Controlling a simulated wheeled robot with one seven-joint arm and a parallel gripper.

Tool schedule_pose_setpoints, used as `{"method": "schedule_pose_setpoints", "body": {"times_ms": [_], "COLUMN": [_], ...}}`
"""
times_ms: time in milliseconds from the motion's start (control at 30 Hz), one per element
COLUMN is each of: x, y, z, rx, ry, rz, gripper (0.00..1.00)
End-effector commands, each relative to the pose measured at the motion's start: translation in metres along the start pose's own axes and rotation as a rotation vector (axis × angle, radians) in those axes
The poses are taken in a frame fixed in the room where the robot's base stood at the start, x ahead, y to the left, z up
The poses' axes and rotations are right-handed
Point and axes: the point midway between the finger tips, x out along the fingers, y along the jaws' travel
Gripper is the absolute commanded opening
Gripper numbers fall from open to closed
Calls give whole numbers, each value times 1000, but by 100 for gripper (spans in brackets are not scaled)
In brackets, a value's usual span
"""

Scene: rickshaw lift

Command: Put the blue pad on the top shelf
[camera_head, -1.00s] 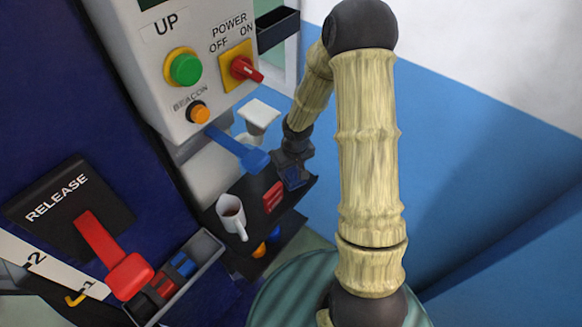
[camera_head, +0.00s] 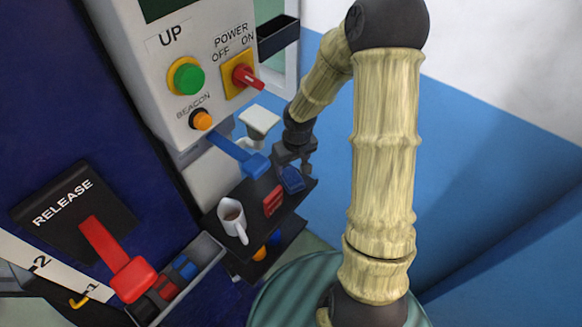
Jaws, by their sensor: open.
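The blue pad (camera_head: 292,180) lies on the dark top shelf (camera_head: 246,196), near its far right end. My gripper (camera_head: 306,166) is open, just above and behind the pad, apart from it as far as I can tell. The fingers are small and dark, and nothing shows between them. A red pad (camera_head: 272,201) lies on the same shelf, left of the blue pad.
A white mug (camera_head: 232,219) with dark liquid stands at the shelf's near left. A blue lever (camera_head: 240,153) reaches over the shelf from the control box. A lower shelf (camera_head: 272,250) holds an orange and a blue ball. A grey tray (camera_head: 205,250) holds red, black and blue pieces.

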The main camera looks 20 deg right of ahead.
Motion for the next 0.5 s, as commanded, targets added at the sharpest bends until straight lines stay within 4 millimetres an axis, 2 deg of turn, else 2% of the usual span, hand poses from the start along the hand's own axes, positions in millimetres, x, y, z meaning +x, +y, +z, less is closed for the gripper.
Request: {"method": "schedule_pose_setpoints", "body": {"times_ms": [33, 200, 333, 500], "x": [-14, -45, -59, -62], "y": [1, 2, 1, 0], "z": [-1, -1, 0, 0], "rx": [3, 3, 3, 0], "ry": [3, 2, 1, -1], "rz": [2, 2, 1, 0], "gripper": [66, 66, 66, 66]}}
